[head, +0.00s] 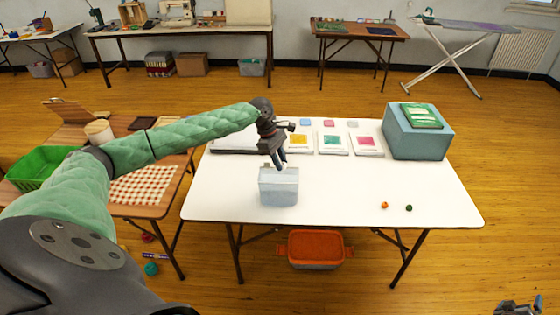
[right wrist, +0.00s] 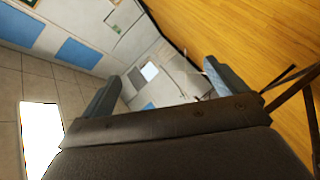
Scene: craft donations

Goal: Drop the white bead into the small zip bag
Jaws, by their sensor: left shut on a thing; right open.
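The small zip bag (head: 278,190), pale grey-blue, stands upright near the front left of the white table. My left gripper (head: 281,165) points down at the bag's top, its tips over or just behind the upper rim. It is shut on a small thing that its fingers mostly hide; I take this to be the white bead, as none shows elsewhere. Whether the fingers touch the bag I cannot tell. My right gripper (head: 520,307) is at the bottom right corner, off the table. In the right wrist view its fingers (right wrist: 158,78) are apart with nothing between them.
An orange bead (head: 384,205) and a dark green bead (head: 408,208) lie on the white table (head: 335,190) at the right. A blue-grey box (head: 415,143) with a green book (head: 421,115) stands behind them. Cards (head: 332,143) line the back. The middle is clear.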

